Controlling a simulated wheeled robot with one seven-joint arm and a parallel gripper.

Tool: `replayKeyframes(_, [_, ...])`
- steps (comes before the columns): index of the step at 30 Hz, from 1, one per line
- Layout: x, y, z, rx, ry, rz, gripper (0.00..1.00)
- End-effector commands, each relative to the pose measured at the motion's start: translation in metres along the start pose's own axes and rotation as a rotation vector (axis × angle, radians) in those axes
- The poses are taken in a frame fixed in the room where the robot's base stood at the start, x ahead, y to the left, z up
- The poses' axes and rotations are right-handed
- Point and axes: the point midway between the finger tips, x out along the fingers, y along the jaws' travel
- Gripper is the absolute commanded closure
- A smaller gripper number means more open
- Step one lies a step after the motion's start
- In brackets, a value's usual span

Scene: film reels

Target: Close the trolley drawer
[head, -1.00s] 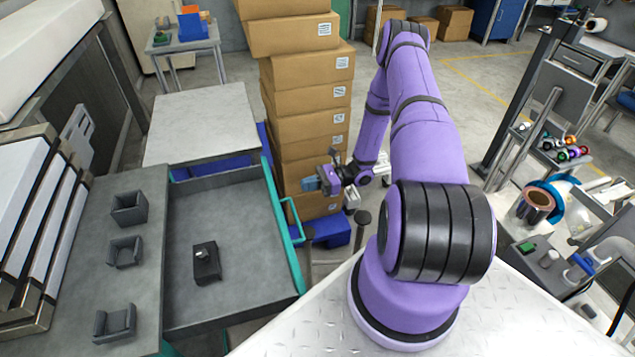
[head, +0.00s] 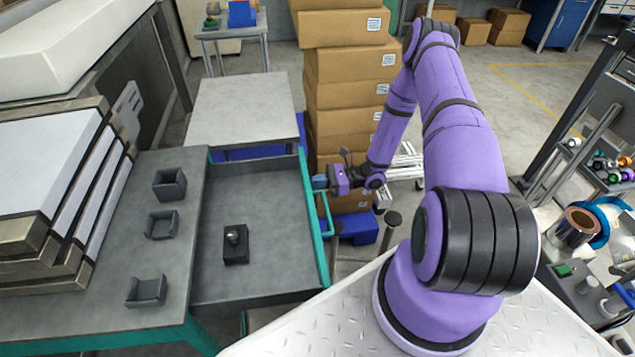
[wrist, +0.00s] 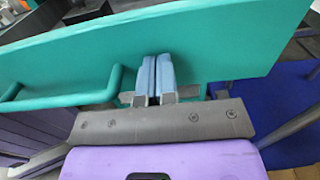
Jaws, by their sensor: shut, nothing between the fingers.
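The trolley drawer (head: 265,262) is open in the head view, a grey tray with a teal front panel on its right side. It sticks out to the right from the grey trolley top. A small black block (head: 236,251) with a knob lies inside it. My gripper (head: 320,182) is at the outer side of the teal front, near the far end of the bar handle. In the wrist view, the blue fingertips (wrist: 153,75) are shut together and empty, pointing at the teal panel (wrist: 230,50). The handle (wrist: 60,98) is left of the fingers. I cannot tell whether the fingertips touch the panel.
A tall stack of cardboard boxes (head: 345,95) stands behind my gripper, with a blue base (head: 358,228). Several grey holders (head: 161,225) sit on the trolley top (head: 120,250). A small grey table (head: 245,108) stands beyond the drawer. A dark post (head: 392,220) stands right of the handle.

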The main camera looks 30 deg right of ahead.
Motion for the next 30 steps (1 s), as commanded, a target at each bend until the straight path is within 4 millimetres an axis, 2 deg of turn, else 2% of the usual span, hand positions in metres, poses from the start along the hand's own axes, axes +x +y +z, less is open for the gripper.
replayKeyframes(5, [0.009, 0.000, 0.000, 0.000, -0.001, 0.001, 1.00])
replayKeyframes(11, [0.041, 0.001, 0.000, 0.002, -0.003, 0.002, 1.00])
replayKeyframes(30, [0.215, 0.001, 0.000, 0.001, -0.001, 0.003, 1.00])
